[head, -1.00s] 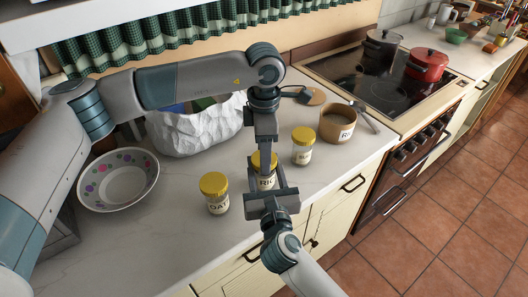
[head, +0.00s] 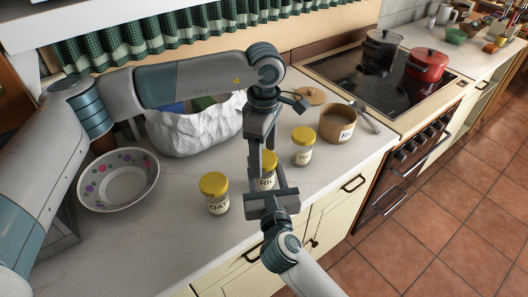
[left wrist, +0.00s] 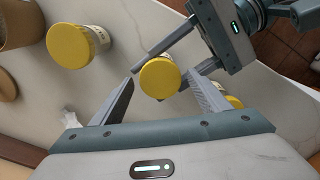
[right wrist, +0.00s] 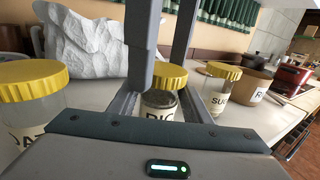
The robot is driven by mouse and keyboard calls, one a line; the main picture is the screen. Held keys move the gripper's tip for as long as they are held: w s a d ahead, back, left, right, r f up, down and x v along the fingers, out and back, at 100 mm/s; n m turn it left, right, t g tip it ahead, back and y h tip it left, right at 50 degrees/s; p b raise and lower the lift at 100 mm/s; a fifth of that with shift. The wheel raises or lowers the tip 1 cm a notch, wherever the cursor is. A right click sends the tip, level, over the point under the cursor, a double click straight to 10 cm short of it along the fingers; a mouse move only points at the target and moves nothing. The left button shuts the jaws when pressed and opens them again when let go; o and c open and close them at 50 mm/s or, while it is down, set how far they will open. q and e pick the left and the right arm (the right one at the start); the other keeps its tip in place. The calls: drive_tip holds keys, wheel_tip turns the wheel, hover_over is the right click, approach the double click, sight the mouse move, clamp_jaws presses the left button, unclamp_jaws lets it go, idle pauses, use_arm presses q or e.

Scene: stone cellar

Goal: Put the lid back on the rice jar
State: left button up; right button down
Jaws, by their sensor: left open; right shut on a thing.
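A yellow-lidded oats jar (head: 217,205) stands to the left and a sugar jar (head: 302,155) to the right. Beyond are an open brown pot (head: 338,135) and a round wooden lid (head: 310,96). A crumpled white bag (head: 190,133) and a dotted bowl (head: 117,188) stand at left.

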use_arm(q)
drive_tip(key=shift+r, duration=2.25)
drive_tip(key=shift+c, duration=0.4)
drive_tip(key=n, duration=0.3)
drive_tip(key=shift+r, duration=0.4)
drive_tip(key=n, duration=0.2)
drive_tip(key=r+n, duration=0.1)
drive_tip(key=n, duration=0.1)
drive_tip(key=shift+n, duration=0.3)
drive_tip(key=n, duration=0.2)
drive_tip(key=r+n, duration=0.1)
drive_tip(key=n, duration=0.5)
drive_tip(key=shift+r, duration=0.4)
drive_tip(key=shift+f, duration=0.15)
